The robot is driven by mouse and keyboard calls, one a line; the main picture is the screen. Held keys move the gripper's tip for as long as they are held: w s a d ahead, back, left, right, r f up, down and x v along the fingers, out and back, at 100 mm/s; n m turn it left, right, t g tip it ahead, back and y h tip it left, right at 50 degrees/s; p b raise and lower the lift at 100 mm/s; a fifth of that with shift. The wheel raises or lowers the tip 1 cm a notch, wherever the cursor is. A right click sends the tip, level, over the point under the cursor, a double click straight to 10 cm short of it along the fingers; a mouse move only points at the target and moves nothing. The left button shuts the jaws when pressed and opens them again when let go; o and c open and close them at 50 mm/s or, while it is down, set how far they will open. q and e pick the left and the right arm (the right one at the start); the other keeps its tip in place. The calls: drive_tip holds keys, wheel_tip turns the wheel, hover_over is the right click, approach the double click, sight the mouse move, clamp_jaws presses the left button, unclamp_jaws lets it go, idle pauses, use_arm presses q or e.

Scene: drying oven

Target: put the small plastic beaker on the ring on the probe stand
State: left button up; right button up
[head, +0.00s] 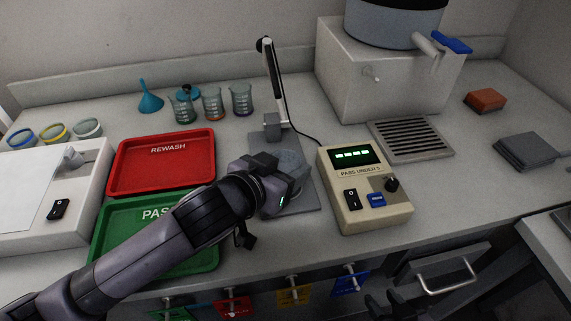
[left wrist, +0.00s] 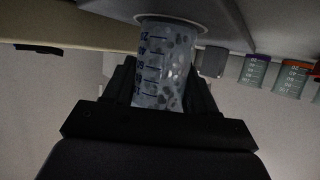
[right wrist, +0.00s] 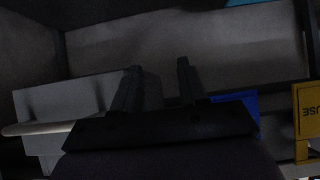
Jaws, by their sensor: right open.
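The small plastic beaker (left wrist: 165,70), clear with dark graduations, stands between the fingers of my left gripper (left wrist: 165,95) in the left wrist view, which looks upside down. The fingers are shut on its sides. Its white-rimmed end is close to a grey surface; I cannot tell if it touches. In the head view my left gripper (head: 285,178) is low over the base plate of the probe stand (head: 275,85) and hides the beaker. Part of the ring (head: 292,158) shows behind the gripper. My right gripper (right wrist: 160,80) is open and empty, below the bench front.
Several graduated beakers (head: 213,103) and a blue funnel (head: 150,97) stand at the back. A red tray (head: 165,160) and a green tray (head: 115,225) lie left of the stand. A beige meter box (head: 365,190) stands close to its right, with a cable running to the probe.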

use_arm(q)
drive_tip(key=o, duration=0.4)
drive_tip(key=shift+c, duration=0.2)
drive_tip(key=shift+r, duration=0.2)
drive_tip(key=v, duration=1.2)
drive_tip(key=shift+p, duration=0.3)
drive_tip(key=shift+f, duration=0.1)
